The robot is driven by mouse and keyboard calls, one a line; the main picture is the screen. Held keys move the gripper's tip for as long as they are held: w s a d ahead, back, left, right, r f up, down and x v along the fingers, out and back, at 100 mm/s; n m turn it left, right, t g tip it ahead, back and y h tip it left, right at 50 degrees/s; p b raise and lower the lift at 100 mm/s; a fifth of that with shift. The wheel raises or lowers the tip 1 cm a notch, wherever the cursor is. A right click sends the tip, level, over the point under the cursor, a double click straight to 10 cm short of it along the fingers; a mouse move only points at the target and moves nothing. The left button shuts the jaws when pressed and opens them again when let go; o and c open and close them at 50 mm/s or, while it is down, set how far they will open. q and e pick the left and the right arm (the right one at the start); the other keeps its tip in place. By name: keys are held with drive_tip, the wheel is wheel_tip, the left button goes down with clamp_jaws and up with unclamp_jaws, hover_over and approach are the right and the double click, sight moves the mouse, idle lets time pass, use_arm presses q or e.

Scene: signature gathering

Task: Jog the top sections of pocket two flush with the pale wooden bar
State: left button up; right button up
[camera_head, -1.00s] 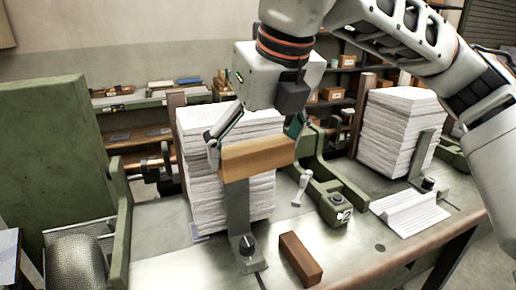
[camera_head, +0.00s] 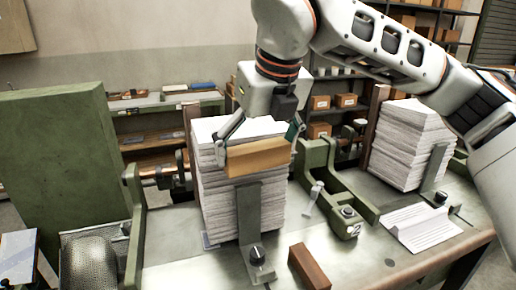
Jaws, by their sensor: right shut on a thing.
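A tall stack of white sections (camera_head: 214,196) stands in the pocket beside the green casting with a number label that looks like 2 (camera_head: 353,231). The label is small. A grey upright stop (camera_head: 249,215) with a black knob stands against the stack's front. My right gripper (camera_head: 259,143) is shut on the pale wooden bar (camera_head: 258,160), one finger at each end. The bar lies level across the upper front of the stack, at or very near its face. Whether it touches the sheets I cannot tell. My left gripper is not in view.
A dark reddish wooden block (camera_head: 309,267) lies on the metal bench in front. A second stack (camera_head: 405,150) stands at the right behind its own stop, with an open section (camera_head: 423,226) lying before it. A green panel (camera_head: 62,160) rises at the left.

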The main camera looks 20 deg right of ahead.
sight(252, 139)
drive_tip(key=shift+w, duration=0.15)
drive_tip(key=shift+w+p, duration=0.3)
drive_tip(key=shift+w, duration=0.25)
drive_tip(key=shift+w+r, duration=0.1)
drive_tip(key=shift+w, duration=0.95)
drive_tip(key=shift+s+r+b, duration=0.25)
drive_tip(key=shift+s, duration=0.6)
drive_tip(key=shift+s+r+b, duration=0.25)
drive_tip(key=shift+s, duration=0.6)
drive_tip(key=shift+s+r+b, duration=0.2)
drive_tip(key=shift+s+r, duration=0.05)
drive_tip(key=shift+s, duration=0.45)
drive_tip(key=shift+s+r+b, duration=0.15)
drive_tip(key=shift+s+r, duration=0.05)
drive_tip(key=shift+s, duration=0.45)
